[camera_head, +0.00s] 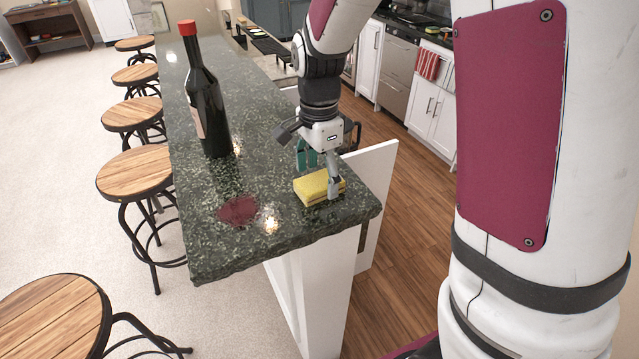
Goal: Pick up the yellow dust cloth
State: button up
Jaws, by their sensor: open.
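The yellow dust cloth (312,187) is a thick, folded-looking yellow block lying on the dark green granite bar counter (262,160) near its front right edge. My gripper (322,178) points down right at the cloth. One finger shows at the cloth's right side, and a darker, teal-looking part shows behind it. The jaws are open. I cannot tell whether the fingers touch the cloth. Part of the cloth's far right side is hidden by the gripper.
A dark wine bottle (207,105) with a red cap stands on the counter, left of my gripper. A dark red spill (238,210) lies left of the cloth. Wooden stools (135,172) line the counter's left side. An open white cabinet door (372,190) stands at the right.

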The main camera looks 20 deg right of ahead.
aim_at(319, 180)
jog(key=shift+f, duration=0.35)
jog(key=c, duration=1.2)
jog(key=shift+r, duration=0.15)
jog(key=shift+r, duration=0.55)
notch_tip(319, 180, up, 2)
jog(key=shift+w+r+b, duration=0.1)
jog(key=shift+r+b, duration=0.05)
jog(key=shift+b, duration=0.15)
jog(key=s, duration=0.5)
jog(key=s+r, duration=0.1)
jog(key=s, duration=1)
jog(key=shift+s+r, duration=0.15)
jog(key=shift+r, duration=0.05)
